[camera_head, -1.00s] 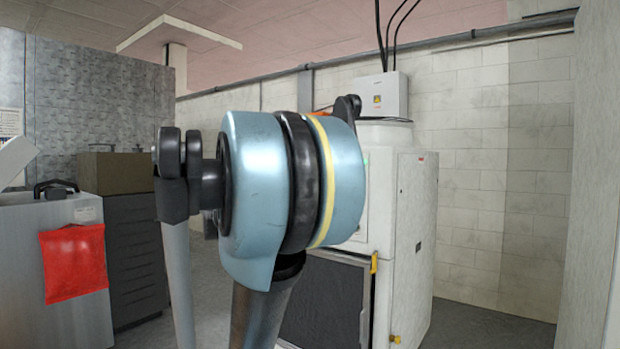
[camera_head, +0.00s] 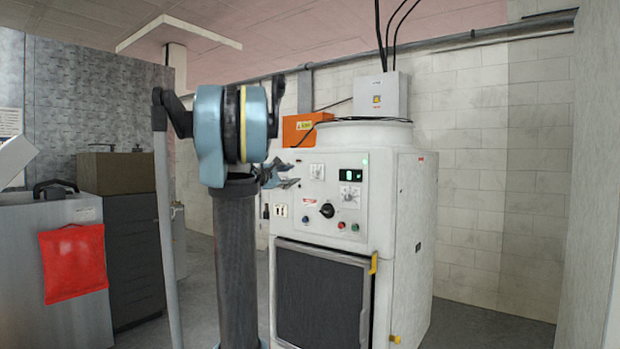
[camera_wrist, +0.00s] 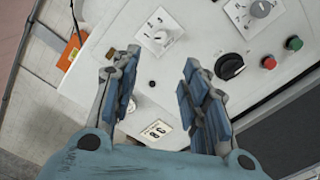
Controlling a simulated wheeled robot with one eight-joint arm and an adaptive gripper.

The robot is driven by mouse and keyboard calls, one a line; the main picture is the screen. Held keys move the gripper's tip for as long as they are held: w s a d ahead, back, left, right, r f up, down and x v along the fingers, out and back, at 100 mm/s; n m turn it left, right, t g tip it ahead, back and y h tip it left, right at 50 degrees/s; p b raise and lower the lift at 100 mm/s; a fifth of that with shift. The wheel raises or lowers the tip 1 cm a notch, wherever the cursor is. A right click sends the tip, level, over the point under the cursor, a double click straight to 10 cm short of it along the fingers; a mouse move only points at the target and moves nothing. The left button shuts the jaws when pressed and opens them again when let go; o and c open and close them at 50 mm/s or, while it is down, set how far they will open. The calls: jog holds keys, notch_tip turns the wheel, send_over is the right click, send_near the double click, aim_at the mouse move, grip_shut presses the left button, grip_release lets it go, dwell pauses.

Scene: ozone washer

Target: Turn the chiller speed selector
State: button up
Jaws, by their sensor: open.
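The white chiller cabinet (camera_head: 415,230) stands at centre right with a control panel (camera_head: 335,228) on its front. A dial with a white numbered plate (camera_head: 317,171) is at the panel's upper left; it shows in the wrist view (camera_wrist: 158,36) just beyond my fingertips. A second plated dial (camera_head: 348,195) with a grey knob (camera_wrist: 261,8) and a large black rotary knob (camera_head: 327,210) are also on the panel. I cannot tell which is the speed selector. My gripper (camera_head: 285,174) is open and empty left of the first dial; its blue-padded fingers (camera_wrist: 160,66) are apart.
Red and green buttons (camera_wrist: 281,53) sit beside the black knob (camera_wrist: 230,66). A dark grille (camera_head: 318,300) is below the panel. A grey cabinet with a red pouch (camera_head: 74,264) is at left.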

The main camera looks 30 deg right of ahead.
aim_at(313, 173)
jog(key=x, duration=1.5)
jog(key=shift+d, duration=0.15)
jog(key=shift+c, duration=0.2)
grip_shut()
